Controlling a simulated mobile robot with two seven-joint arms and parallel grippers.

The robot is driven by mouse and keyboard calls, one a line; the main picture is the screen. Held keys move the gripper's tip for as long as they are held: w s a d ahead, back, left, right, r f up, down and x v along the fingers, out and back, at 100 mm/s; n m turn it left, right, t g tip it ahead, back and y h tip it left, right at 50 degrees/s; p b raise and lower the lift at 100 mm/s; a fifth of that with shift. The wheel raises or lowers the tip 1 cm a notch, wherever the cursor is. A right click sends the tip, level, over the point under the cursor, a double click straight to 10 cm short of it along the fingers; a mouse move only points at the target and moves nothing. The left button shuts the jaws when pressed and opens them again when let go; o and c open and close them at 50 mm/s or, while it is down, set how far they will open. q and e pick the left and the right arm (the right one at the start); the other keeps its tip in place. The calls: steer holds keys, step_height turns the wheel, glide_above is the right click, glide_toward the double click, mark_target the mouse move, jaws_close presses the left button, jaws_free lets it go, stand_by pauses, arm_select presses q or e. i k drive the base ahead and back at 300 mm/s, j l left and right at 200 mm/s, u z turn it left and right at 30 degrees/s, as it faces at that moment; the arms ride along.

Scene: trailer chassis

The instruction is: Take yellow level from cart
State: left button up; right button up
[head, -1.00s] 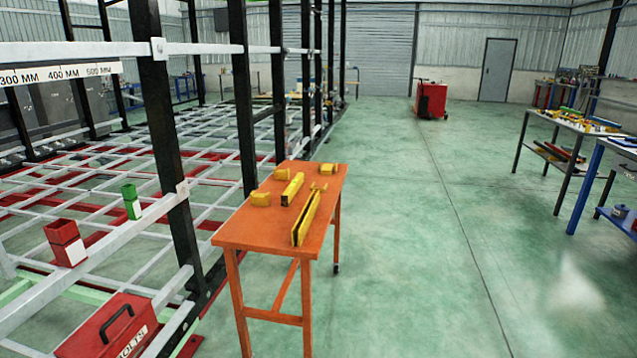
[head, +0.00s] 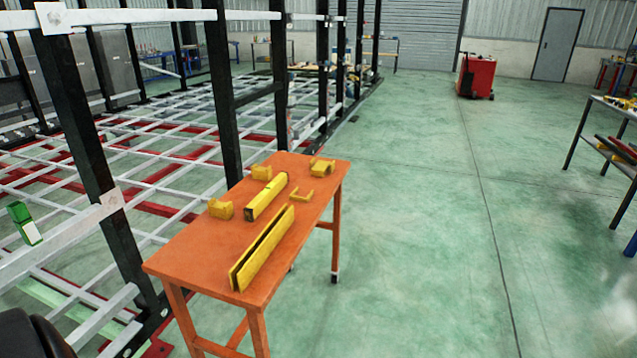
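An orange cart (head: 190,258) with a flat top and wheels stands in the centre left. On it lie two long yellow bars: a longer one (head: 263,248) with a dark slot along it near the right edge, and a shorter one (head: 266,198) with a dark end behind it. I cannot tell for sure which is the level. Neither gripper is in view. A dark rounded shape at the bottom left corner may be part of my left arm.
Several small yellow pieces (head: 221,208) share the cart top. A black and white trailer frame (head: 80,130) runs close along the cart's left side. The green floor (head: 410,240) right of the cart is clear. A red cabinet (head: 476,76) stands far back; a workbench (head: 600,150) stands right.

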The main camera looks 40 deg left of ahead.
mark_target(260, 203)
steer(key=i+l+u, duration=0.1)
steer(key=i+u, duration=0.2)
steer(key=i, duration=0.2)
steer(key=i+l+u, duration=0.3)
steer(key=i, duration=0.15)
steer(key=i+l+u, duration=0.3)
steer(key=i, duration=0.15)
steer(key=j, duration=0.1)
